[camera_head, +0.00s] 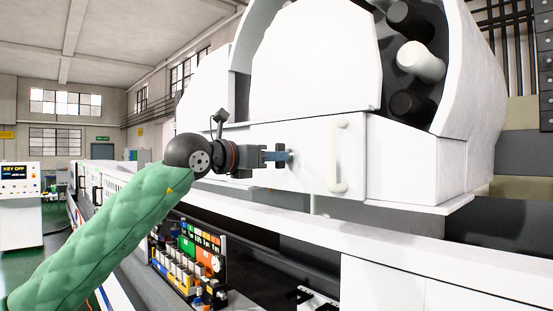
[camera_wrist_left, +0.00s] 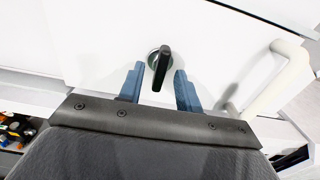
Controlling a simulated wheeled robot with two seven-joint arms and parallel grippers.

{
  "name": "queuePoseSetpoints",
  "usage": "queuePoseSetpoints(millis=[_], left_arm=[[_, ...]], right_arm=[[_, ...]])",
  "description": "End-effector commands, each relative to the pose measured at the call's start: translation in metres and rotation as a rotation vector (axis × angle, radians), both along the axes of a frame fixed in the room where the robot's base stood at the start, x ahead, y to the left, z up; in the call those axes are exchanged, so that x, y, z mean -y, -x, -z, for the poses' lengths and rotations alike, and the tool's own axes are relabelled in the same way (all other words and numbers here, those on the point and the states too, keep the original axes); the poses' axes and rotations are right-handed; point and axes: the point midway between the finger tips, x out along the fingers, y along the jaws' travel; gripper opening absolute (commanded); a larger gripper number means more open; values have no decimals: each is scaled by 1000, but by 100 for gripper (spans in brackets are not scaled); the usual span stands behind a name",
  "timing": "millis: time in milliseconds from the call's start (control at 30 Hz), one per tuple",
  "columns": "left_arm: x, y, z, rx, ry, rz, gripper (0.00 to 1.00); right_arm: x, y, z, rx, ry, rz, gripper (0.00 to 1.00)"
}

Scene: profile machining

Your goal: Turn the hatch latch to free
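The hatch latch (camera_wrist_left: 161,67) is a black lever on a round silver base, set in the white hatch panel (camera_head: 355,180). In the left wrist view its lever stands nearly upright with a slight tilt. My left gripper (camera_wrist_left: 157,85) is open, with one blue finger on each side of the latch and visible gaps between them. In the head view the left gripper (camera_head: 288,156) reaches the front of the white machine and hides the latch. I cannot tell whether the fingers reach past the lever's tip in depth. My right gripper is not in view.
A cream handle (camera_head: 336,156) stands out from the hatch just right of the left gripper; it also shows in the left wrist view (camera_wrist_left: 276,84). A white ledge (camera_head: 400,228) runs below. A bin rack with colourful parts (camera_head: 190,262) stands under my left arm.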

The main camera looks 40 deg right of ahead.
Motion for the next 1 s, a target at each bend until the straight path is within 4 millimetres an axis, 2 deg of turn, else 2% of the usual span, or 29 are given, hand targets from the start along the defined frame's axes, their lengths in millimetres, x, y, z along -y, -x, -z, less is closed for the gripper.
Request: queuePoseSetpoints(millis=[33, 200, 400, 1000], left_arm=[[0, 0, 0, 0, 0, 0, 35], [0, 0, 0, 0, 0, 0, 1], [0, 0, 1, 5, 0, 0, 0], [-1, -1, 2, 224, -17, -1, 0]], right_arm=[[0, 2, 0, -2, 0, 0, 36], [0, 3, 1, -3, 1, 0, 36], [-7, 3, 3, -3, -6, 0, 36], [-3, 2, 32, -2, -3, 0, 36]])
